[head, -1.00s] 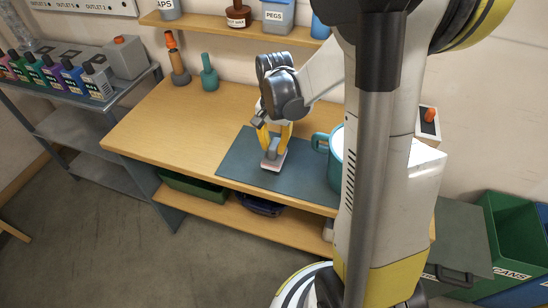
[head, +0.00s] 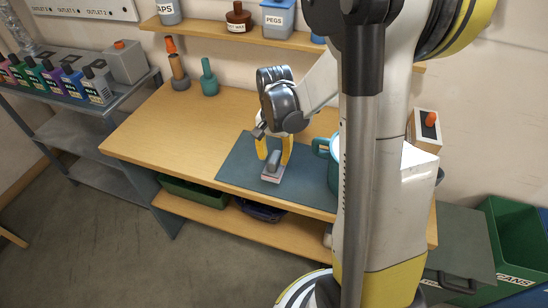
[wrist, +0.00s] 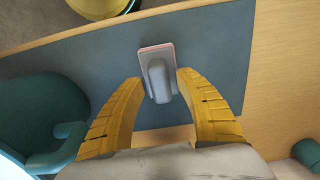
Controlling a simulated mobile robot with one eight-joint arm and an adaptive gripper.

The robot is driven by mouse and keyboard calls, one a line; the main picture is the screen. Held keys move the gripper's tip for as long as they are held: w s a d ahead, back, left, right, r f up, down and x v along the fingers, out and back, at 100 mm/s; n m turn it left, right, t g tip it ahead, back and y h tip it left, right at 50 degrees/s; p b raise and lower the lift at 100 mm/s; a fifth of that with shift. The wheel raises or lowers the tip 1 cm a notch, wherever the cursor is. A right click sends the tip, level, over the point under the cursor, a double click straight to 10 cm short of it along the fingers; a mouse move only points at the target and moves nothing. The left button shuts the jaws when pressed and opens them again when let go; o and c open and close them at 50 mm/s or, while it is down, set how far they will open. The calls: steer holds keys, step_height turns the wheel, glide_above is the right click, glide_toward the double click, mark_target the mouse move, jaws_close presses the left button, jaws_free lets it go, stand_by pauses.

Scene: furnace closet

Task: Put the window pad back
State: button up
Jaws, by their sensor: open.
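The window pad (head: 272,170) is a small grey-handled block with a pinkish edge. It lies on the blue-grey mat (head: 235,165) on the wooden bench. In the wrist view the pad (wrist: 157,75) sits just beyond and between the yellow fingertips, its grey handle toward me. My gripper (head: 273,155) is open above the pad, with fingers spread to both sides of the handle. The gripper also shows in the wrist view (wrist: 160,88), where no finger clearly grips the pad.
A teal pot (head: 333,165) stands on the mat's right, partly hidden by my arm. A teal bottle (head: 209,80) and an orange-topped tool (head: 178,72) stand at the bench's back. A shelf (head: 215,30) holds labelled containers. The bench's left part is clear.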

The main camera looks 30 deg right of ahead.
mark_target(274, 157)
step_height(274, 157, up, 11)
steer(key=p, duration=0.3)
steer(key=s+a+r+n+t, duration=0.7)
steer(key=s+a+n, duration=0.3)
steer(key=a, duration=0.3)
steer(key=shift+s+a+r, duration=0.15)
steer(key=shift+s+r, duration=0.2)
steer(key=shift+r, duration=0.5)
steer(key=shift+f, duration=0.1)
step_height(274, 157, down, 2)
steer(key=shift+f+b, duration=0.25)
steer(key=shift+b, duration=0.95)
